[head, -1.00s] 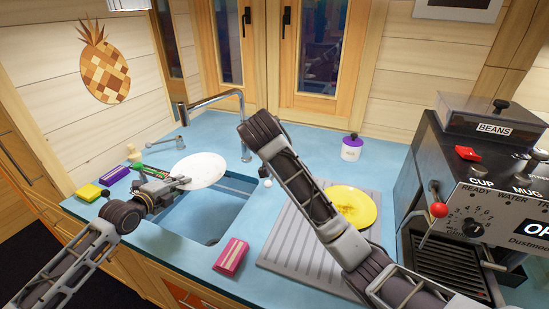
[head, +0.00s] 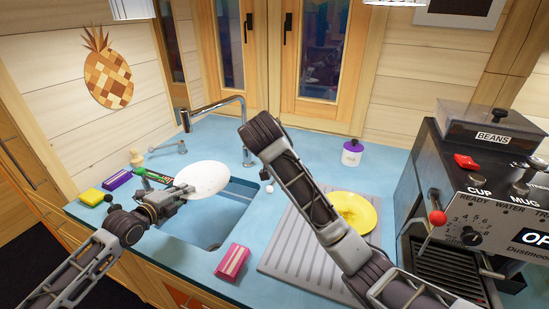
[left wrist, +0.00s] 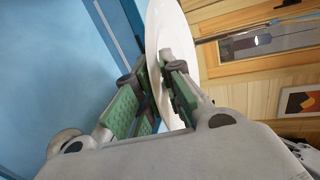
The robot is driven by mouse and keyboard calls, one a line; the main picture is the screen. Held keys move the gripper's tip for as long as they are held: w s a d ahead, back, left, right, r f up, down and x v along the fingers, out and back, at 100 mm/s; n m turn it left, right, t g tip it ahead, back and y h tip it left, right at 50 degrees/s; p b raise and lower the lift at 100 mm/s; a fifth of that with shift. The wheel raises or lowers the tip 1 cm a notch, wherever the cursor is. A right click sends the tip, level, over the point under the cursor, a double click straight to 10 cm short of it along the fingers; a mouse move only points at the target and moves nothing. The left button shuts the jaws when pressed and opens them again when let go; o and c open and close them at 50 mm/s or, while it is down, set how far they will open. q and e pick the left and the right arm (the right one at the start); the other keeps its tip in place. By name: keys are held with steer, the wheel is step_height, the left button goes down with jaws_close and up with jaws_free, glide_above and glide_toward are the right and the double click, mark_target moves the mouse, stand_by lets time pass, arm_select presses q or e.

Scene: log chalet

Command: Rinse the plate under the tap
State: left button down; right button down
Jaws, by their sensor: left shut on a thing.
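My left gripper (head: 178,194) is shut on the rim of a white plate (head: 205,179). The plate is held over the back left part of the sink (head: 205,222), face up and slightly tilted. In the left wrist view the plate (left wrist: 172,30) stands between the green-padded fingers (left wrist: 150,95). The chrome tap (head: 222,103) arches behind the sink, its spout end above and a little behind the plate. No water stream shows.
A yellow plate (head: 362,212) lies on the grey drainboard (head: 290,245). A pink-striped box (head: 232,262) is at the counter's front edge. A coffee machine (head: 470,225) fills the right.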

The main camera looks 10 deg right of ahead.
arm_select(q)
steer(key=shift+s+d+r+p, duration=0.1)
steer(key=shift+s+d+p, duration=0.35)
steer(key=shift+s, duration=0.5)
steer(key=shift+s+d+f+p, duration=0.1)
steer(key=shift+s+d+p, duration=0.15)
steer(key=shift+s+p, duration=0.5)
steer(key=shift+s+d+r+p, duration=0.1)
steer(key=shift+s+d+p, duration=0.3)
steer(key=shift+s, duration=0.7)
steer(key=s+d+r+p, duration=0.1)
steer(key=s+r+p, duration=0.3)
steer(key=p, duration=0.1)
steer(key=shift+s+d, duration=0.3)
steer(key=shift+s, duration=0.05)
stand_by(0.5)
steer(key=shift+s, duration=0.1)
stand_by(1.2)
